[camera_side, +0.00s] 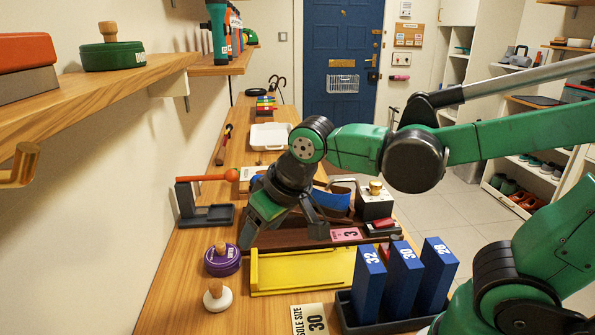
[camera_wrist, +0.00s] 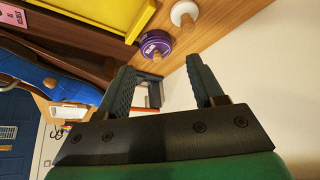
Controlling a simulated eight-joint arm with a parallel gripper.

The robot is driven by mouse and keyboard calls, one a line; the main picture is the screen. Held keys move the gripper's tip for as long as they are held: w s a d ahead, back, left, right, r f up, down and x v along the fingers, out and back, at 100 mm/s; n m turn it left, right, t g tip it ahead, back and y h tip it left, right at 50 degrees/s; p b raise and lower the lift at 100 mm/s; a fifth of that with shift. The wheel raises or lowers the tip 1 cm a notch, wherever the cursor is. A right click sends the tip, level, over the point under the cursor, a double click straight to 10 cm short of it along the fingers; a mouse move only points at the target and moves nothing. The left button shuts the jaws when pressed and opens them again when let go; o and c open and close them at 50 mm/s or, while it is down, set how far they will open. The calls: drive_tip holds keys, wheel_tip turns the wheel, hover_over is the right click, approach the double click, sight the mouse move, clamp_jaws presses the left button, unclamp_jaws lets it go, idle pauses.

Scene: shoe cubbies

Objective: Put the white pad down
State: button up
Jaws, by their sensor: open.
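The white pad (camera_side: 217,299), a small round disc with a wooden knob, sits upright on the wooden table at the near left, in front of the purple pad (camera_side: 222,262). In the wrist view the white pad (camera_wrist: 184,12) shows at the top, beyond the fingertips. My gripper (camera_side: 282,229) is open and empty above the table, behind the yellow tray and up and to the right of the white pad. The gripper's fingers (camera_wrist: 160,64) stand wide apart in the wrist view, with nothing held between them.
A yellow tray (camera_side: 305,270) lies right of the pads. Blue numbered blocks (camera_side: 404,277) stand in a dark holder at the near right. A dark stand (camera_side: 207,215) with an orange-tipped rod is at the left. Bare wood surrounds the white pad. A shelf (camera_side: 110,100) overhangs at upper left.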

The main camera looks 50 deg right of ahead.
drive_tip(key=shift+t, duration=0.8)
drive_tip(key=s+d, duration=0.2)
drive_tip(key=d, duration=0.1)
drive_tip(key=s+d, duration=0.1)
drive_tip(key=shift+s+d+f, duration=0.2)
drive_tip(key=shift+d+f, duration=0.05)
drive_tip(key=shift+f, duration=0.05)
drive_tip(key=shift+o, duration=0.5)
